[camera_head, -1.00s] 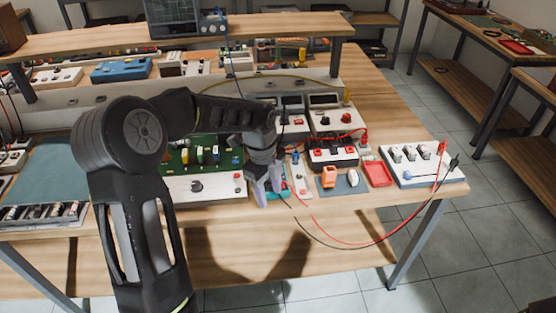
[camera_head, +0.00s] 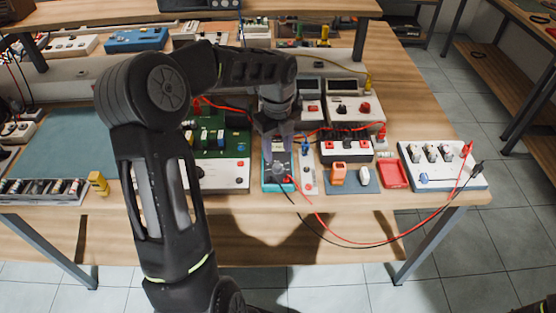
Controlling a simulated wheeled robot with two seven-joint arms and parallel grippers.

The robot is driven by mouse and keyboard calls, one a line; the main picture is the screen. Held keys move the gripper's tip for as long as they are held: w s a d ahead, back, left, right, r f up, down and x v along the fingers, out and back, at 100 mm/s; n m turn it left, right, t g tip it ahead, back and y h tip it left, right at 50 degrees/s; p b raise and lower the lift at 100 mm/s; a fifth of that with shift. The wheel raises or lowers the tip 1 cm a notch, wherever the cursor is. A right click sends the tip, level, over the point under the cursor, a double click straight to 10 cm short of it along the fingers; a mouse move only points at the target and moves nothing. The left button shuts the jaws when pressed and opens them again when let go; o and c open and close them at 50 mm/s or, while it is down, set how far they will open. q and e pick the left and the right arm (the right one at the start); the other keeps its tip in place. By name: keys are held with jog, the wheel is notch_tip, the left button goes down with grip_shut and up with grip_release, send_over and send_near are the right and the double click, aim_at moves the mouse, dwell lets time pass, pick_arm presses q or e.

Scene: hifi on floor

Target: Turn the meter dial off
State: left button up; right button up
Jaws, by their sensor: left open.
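A small teal meter (camera_head: 268,185) lies near the front edge of the workbench, right of the green circuit board unit. A grey dial (camera_head: 279,172) shows on its face; its setting is too small to read. My left gripper (camera_head: 278,153) points down just above and behind the dial, with its fingers apart. It hides the upper part of the meter. I cannot tell whether the fingertips touch the dial. My right gripper is not in view.
A green board unit (camera_head: 222,172) stands close left. A white switch box (camera_head: 345,151), an orange item (camera_head: 338,174), a red tray (camera_head: 393,174) and a white panel (camera_head: 442,178) are to the right. Red and black leads loop over the front edge.

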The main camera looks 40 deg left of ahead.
aim_at(278, 165)
pick_arm(q)
notch_tip(278, 165, down, 6)
jog(key=shift+r+p, duration=0.2)
jog(key=shift+p, duration=0.1)
jog(key=shift+c, duration=0.6)
grip_shut()
